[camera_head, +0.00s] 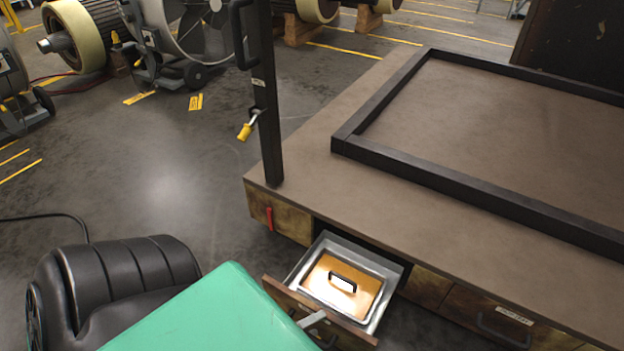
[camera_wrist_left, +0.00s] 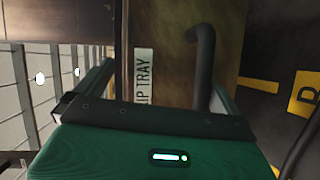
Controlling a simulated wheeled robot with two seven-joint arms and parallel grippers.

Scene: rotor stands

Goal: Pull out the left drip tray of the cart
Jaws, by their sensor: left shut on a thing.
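The left drip tray (camera_head: 290,265) stands pulled out of the cart (camera_head: 310,150) like a drawer, with a dark gap behind it. Its front panel is brown wood, and its grey metal pan holds an orange plate with a handle. In the left wrist view its black bar handle (camera_wrist_left: 205,60) is beside a label (camera_wrist_left: 143,75) partly reading "IP TRAY". My left gripper (camera_head: 312,320), green-bodied, is at the tray's front and is shut on the handle. It also shows in the left wrist view (camera_wrist_left: 165,80). The head view mostly hides the grip. My right gripper is not in view.
Another closed drawer with a dark handle (camera_head: 503,331) is to the right on the cart's front. A black post (camera_head: 265,110) with a yellow-gripped crank stands at the cart's corner. Open grey floor (camera_head: 170,170) lies left of the cart, with fans and rollers behind.

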